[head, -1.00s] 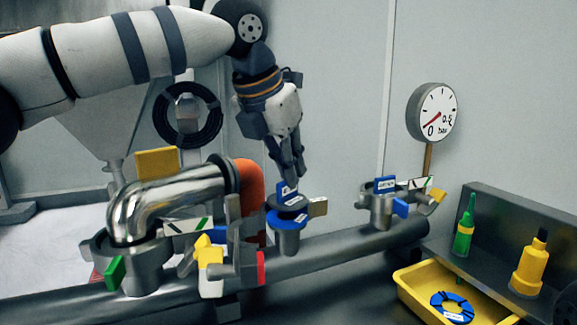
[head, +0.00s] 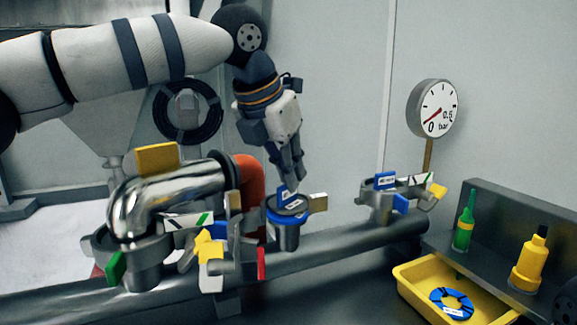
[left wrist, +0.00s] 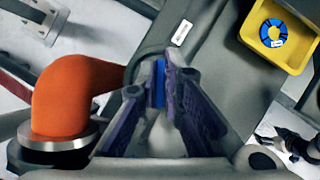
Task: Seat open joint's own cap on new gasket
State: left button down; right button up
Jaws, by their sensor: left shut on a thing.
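My left gripper (head: 289,181) points down and is shut on the blue tab of a dark round cap (head: 291,207). The cap sits level at the top of the short open pipe joint (head: 286,239), over the blue gasket (head: 271,215), whose edge shows below it. I cannot tell whether the cap touches all round. In the left wrist view the blue tab (left wrist: 159,84) is between the fingers (left wrist: 163,78); the joint below is hidden. My right gripper is not in view.
A polished elbow pipe (head: 165,195) and an orange elbow (head: 250,190) stand close left of the joint. Another capped joint (head: 382,207) stands right. A yellow tray (head: 415,290) holds a blue ring (head: 452,304). Green (head: 463,232) and yellow (head: 530,265) bottles stand at right.

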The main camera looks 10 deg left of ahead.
pick_arm(q)
jog(key=shift+f, duration=0.45)
jog(key=c, duration=1.7)
grip_release()
jog(key=shift+o, duration=0.2)
jog(key=shift+s+r, duration=0.1)
jog(key=v, duration=1.2)
